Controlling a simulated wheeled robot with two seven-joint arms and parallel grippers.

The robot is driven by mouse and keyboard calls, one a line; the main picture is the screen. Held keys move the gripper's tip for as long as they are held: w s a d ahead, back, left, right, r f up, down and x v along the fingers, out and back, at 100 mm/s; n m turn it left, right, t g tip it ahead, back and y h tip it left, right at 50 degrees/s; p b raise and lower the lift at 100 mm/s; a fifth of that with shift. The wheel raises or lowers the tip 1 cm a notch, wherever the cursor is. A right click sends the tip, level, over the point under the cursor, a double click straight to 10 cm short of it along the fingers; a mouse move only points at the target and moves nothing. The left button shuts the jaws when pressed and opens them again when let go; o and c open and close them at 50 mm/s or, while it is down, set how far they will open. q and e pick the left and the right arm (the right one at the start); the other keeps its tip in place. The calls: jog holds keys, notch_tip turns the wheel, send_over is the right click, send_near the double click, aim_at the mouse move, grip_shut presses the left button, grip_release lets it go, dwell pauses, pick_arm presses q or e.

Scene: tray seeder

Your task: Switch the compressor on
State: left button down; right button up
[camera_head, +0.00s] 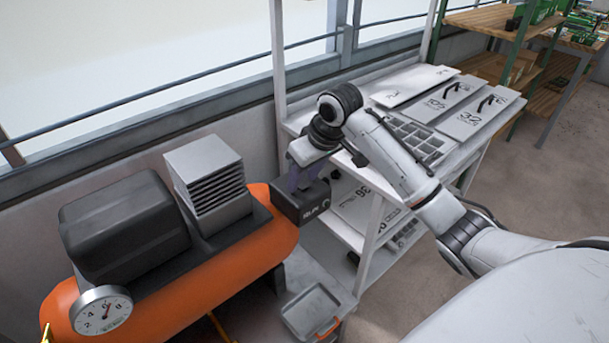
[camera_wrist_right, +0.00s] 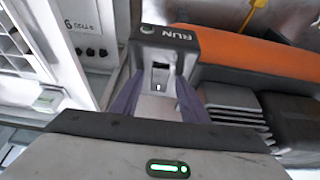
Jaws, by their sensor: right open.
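The compressor has an orange tank (camera_head: 235,245), a dark motor cover, a grey finned block and a round white gauge (camera_head: 101,311). At the tank's right end is a dark switch box (camera_head: 312,207). In the right wrist view the box (camera_wrist_right: 186,50) bears the word RUN, a small round green-tinted lamp (camera_wrist_right: 147,29) and a recessed switch (camera_wrist_right: 159,76) with a small light mark. My right gripper (camera_head: 306,180) is just above the box, pointing down. In the wrist view its purple fingers (camera_wrist_right: 157,98) are apart, either side of the switch area; contact cannot be told. My left gripper is out of view.
A light metal rack (camera_head: 372,175) with panels and a compartment tray (camera_head: 417,137) stands right of the compressor, under my right arm. A grey tray (camera_head: 311,312) with an orange handle is low in front. A window wall is behind; open floor lies at right.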

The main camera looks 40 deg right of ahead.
grip_shut()
jog(key=shift+w+r+g, duration=0.15)
jog(key=shift+w+g, duration=0.15)
jog(key=shift+g, duration=0.4)
jog(key=shift+w+g, duration=0.3)
jog(key=shift+g, duration=0.6)
jog(key=shift+w+g, duration=0.25)
jog(key=shift+g, duration=0.65)
grip_release()
